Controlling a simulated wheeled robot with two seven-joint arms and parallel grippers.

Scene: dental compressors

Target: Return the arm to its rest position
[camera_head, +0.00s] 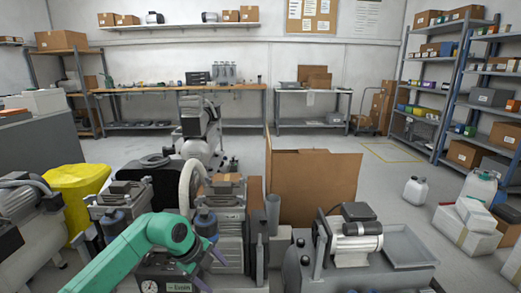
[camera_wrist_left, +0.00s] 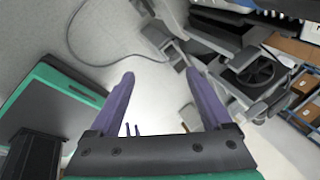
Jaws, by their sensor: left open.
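My left arm is green and comes in from the lower left in the head view. Its left gripper (camera_head: 213,268) has purple fingers and sits low in the picture, in front of the compressor with the grey cylinders (camera_head: 207,222). In the left wrist view the gripper (camera_wrist_left: 158,75) is open, with its two purple fingers apart and nothing between them. Bare light floor shows beyond the fingertips. My right arm and gripper are not in view.
Compressors crowd the foreground, including a silver motor unit (camera_head: 355,235) at right. An open cardboard box (camera_head: 315,188) stands behind them. White jugs (camera_head: 415,190) stand on the right floor. The floor toward the back workbench (camera_head: 180,91) has clear room.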

